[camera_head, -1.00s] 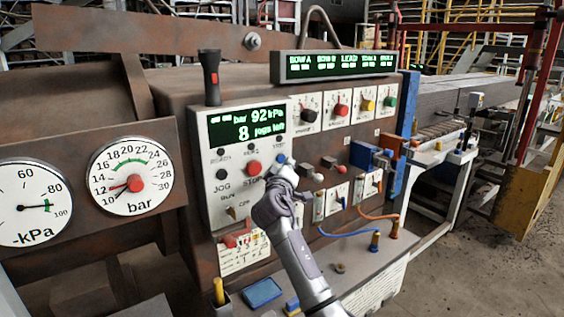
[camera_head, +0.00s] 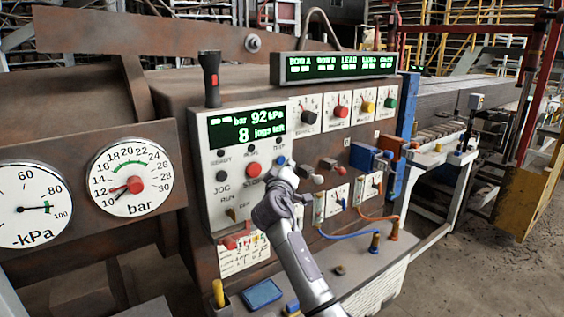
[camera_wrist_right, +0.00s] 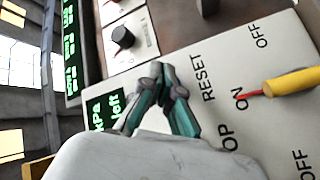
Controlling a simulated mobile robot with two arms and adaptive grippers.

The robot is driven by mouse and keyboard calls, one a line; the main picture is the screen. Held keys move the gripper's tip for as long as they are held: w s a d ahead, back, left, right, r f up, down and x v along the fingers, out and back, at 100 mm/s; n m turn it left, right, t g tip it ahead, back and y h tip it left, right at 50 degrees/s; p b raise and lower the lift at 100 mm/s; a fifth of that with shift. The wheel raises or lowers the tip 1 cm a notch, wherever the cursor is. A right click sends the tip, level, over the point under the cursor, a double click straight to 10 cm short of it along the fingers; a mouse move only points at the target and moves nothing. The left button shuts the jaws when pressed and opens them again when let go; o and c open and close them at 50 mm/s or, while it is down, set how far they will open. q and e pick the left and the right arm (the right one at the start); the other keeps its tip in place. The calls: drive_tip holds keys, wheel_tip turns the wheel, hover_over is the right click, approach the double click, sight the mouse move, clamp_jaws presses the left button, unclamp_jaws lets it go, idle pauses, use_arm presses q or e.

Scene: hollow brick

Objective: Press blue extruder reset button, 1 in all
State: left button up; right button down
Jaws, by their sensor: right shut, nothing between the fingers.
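The blue button (camera_head: 281,160) sits at the upper right of the control panel (camera_head: 213,187), to the right of the red stop button (camera_head: 253,169). My right gripper (camera_head: 284,170) is just below the blue button in the head view; I cannot tell whether it touches it. In the right wrist view its teal fingers (camera_wrist_right: 163,82) are closed together with nothing between them, beside the printed RESET label (camera_wrist_right: 204,78). The blue button cannot be made out there. My left gripper is not in view.
Knobs and small levers stand to the right. Blue and orange cables (camera_head: 352,234) loop below.

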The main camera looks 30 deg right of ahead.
drive_tip(key=shift+w+b, duration=0.4)
drive_tip(key=shift+w, duration=0.05)
drive_tip(key=shift+w+b, duration=0.4)
idle(0.7)
drive_tip(key=shift+s, duration=0.15)
idle(0.3)
drive_tip(key=shift+s+p, duration=0.4)
drive_tip(key=shift+s, duration=0.3)
drive_tip(key=s+p, duration=0.2)
drive_tip(key=s, duration=0.3)
drive_tip(key=shift+d, duration=0.2)
